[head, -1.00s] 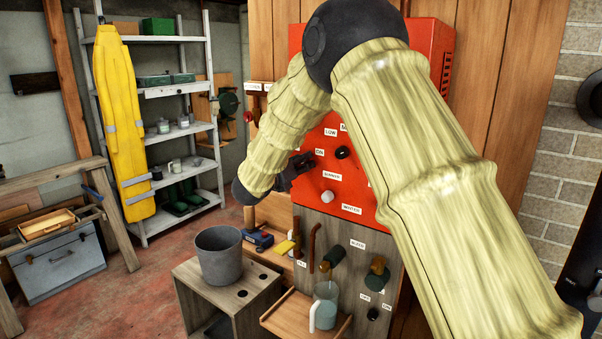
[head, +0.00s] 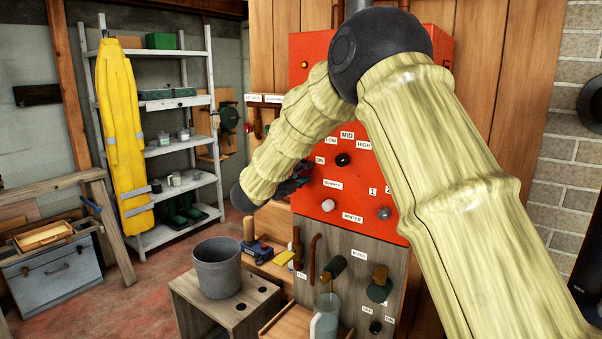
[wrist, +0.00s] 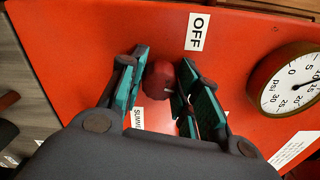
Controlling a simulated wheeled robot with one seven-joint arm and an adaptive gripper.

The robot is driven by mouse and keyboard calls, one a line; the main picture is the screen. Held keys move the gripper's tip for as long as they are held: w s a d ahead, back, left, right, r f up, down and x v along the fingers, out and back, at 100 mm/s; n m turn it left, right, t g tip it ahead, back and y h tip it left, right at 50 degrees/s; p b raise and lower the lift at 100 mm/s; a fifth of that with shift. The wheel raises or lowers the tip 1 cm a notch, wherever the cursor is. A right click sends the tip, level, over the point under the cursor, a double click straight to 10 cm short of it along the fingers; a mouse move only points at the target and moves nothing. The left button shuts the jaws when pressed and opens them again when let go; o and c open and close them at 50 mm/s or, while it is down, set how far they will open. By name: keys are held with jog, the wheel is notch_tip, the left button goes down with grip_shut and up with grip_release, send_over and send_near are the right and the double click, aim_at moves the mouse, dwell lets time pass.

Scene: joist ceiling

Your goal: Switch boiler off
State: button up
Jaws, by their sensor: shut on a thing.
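The boiler is a red panel (head: 355,190) on the wooden wall, with white labels and several knobs. In the wrist view, a dark red round knob (wrist: 158,80) with a small white mark sits between the fingers of my gripper (wrist: 160,85). The gripper is shut on it. In the head view, my gripper (head: 298,178) reaches the panel's left side; my arm hides the held knob. An ON label (head: 320,160) shows nearby.
A pressure gauge (wrist: 290,80) is on the panel close to the fingers. A grey bucket (head: 218,266) stands on a wooden box below. A shelf (head: 160,150) stands at left.

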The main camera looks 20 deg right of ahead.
jog(key=shift+n, duration=1.2)
jog(key=o, duration=1)
jog(key=shift+a, duration=0.1)
jog(key=v, duration=1.1)
jog(key=shift+s+a, duration=0.3)
